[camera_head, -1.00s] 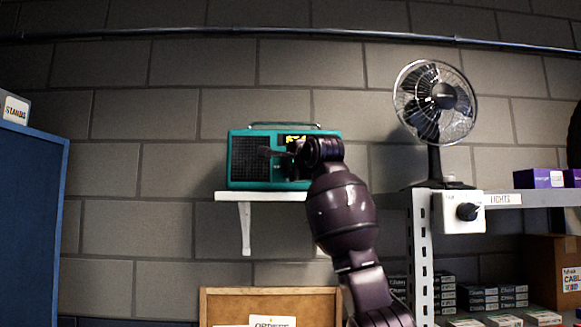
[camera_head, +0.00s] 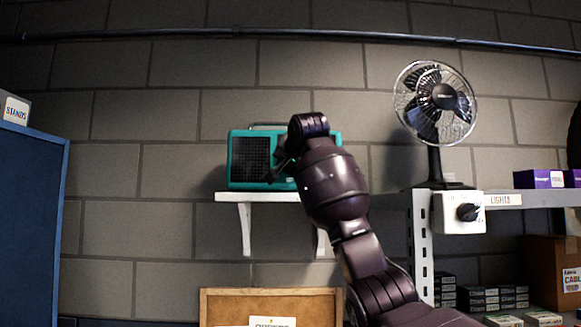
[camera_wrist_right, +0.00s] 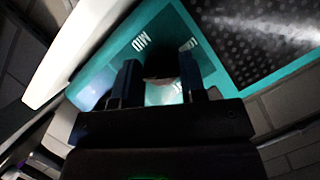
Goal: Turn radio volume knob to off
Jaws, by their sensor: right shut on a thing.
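The teal radio (camera_head: 250,158) with a dark speaker grille stands on a small white wall shelf (camera_head: 235,197). My right gripper (camera_head: 276,171) is at the radio's front, low and right of the grille, and my arm hides much of the front's right part. In the right wrist view, the two fingers of the gripper (camera_wrist_right: 160,78) stand on either side of a dark knob (camera_wrist_right: 160,66) on the teal face (camera_wrist_right: 112,88). The gripper is shut on this knob. White lettering shows beside it, partly hidden by the fingers. My left gripper is not in view.
A black desk fan (camera_head: 434,108) stands right of the radio on a grey shelf (camera_head: 540,198), above a white switch box (camera_head: 458,212) with a black knob. A wooden board (camera_head: 225,307) is below the radio. A blue panel (camera_head: 30,220) is at the left.

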